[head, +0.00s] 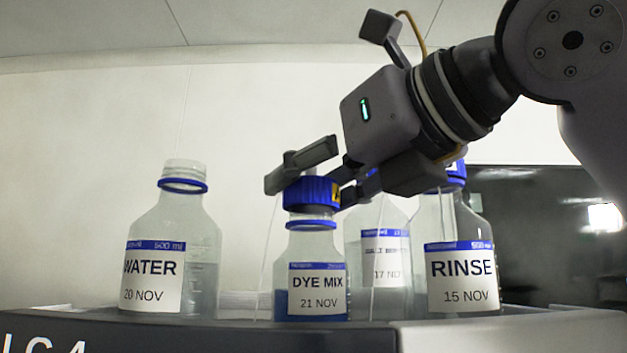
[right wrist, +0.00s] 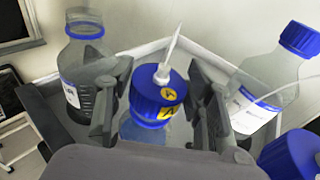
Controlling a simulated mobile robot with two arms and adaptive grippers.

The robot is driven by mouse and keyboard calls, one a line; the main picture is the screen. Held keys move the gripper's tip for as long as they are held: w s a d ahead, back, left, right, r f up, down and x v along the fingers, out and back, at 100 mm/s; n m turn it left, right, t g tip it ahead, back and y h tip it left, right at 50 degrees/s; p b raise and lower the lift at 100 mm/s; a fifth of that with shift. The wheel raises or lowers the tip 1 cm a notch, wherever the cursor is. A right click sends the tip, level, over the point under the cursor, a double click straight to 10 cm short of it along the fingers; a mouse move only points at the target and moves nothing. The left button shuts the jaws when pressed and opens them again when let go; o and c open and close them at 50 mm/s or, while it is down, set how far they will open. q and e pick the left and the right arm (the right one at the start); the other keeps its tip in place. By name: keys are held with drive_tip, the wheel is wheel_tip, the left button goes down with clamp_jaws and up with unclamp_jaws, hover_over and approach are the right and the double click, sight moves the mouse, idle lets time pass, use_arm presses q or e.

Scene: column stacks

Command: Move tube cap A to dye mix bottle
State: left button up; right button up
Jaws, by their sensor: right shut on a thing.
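Tube cap A (head: 311,193) is blue with a yellow label and sits at the mouth of the dye mix bottle (head: 317,262). A little clear neck shows between the cap and the bottle's blue ring; I cannot tell whether it is fully seated. My right gripper (head: 318,185) is shut on the cap from the right. In the right wrist view the cap (right wrist: 158,90), with a white tube fitting on top, is between the fingers (right wrist: 160,105), above the bottle. My left gripper is not in view.
The uncapped water bottle (head: 172,245) stands left. The rinse bottle (head: 461,260) stands right, with another labelled bottle (head: 385,255) behind, partly hidden. A blue-capped bottle shows right in the wrist view (right wrist: 270,85). Thin clear tubing hangs near the dye mix bottle.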

drive_tip(key=shift+f, duration=0.4)
idle(0.4)
drive_tip(key=o, duration=1.1)
drive_tip(key=shift+c, duration=0.2)
drive_tip(key=shift+s, duration=0.1)
drive_tip(key=v, duration=1.2)
